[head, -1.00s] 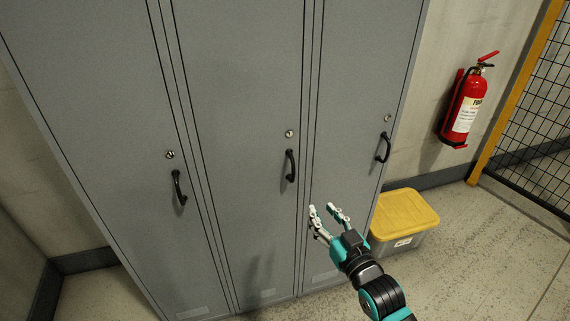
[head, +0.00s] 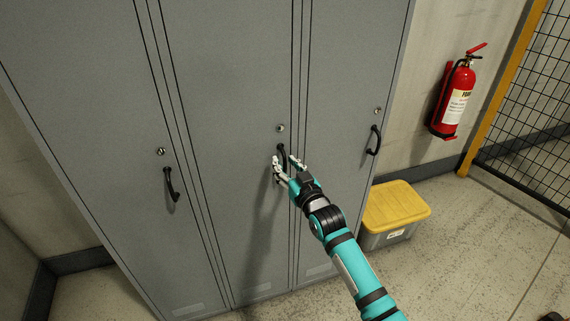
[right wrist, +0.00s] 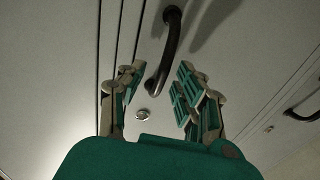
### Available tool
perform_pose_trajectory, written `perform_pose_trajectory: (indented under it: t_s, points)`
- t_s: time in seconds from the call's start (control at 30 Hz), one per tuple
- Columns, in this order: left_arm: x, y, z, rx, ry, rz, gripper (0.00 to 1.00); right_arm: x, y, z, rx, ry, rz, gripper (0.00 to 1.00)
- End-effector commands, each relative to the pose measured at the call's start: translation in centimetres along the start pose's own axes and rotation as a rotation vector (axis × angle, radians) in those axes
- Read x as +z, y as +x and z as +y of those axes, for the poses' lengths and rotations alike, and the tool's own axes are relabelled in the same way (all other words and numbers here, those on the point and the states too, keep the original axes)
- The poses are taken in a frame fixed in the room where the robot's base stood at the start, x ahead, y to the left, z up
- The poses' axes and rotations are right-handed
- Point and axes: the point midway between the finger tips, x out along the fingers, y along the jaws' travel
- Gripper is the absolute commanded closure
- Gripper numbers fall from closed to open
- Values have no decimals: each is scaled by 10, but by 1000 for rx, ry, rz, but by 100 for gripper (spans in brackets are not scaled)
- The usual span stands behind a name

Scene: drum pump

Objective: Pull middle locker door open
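The middle locker door (head: 232,80) is grey and looks shut, flush with its neighbours. Its black handle (head: 281,152) sits below a round lock (head: 280,128) and is partly hidden by my right gripper (head: 286,164). In the right wrist view the handle (right wrist: 168,52) runs between the two spread fingers of the right gripper (right wrist: 158,90), with gaps visible on both sides. The fingers are open, one to each side of the handle. I cannot tell how deep the handle lies between them. My left gripper is not in view.
The left locker door has its own handle (head: 171,184), and the right door has another handle (head: 374,140). A grey box with a yellow lid (head: 397,203) stands on the floor at right. A red fire extinguisher (head: 455,98) hangs on the wall.

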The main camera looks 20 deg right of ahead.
Motion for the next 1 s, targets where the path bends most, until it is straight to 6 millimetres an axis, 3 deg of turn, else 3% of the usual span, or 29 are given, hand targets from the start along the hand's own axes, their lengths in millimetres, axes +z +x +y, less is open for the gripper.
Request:
perform_pose_trajectory:
  t_s: [0.37, 0.63, 1.0]
  points:
    - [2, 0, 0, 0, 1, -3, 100, 0, 8, 0, -1, -1, 0, 66]
    - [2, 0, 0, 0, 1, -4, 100, 0, 7, 0, 0, -1, 0, 99]
    - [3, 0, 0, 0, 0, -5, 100, 0, 7, 0, 1, 0, 1, 100]
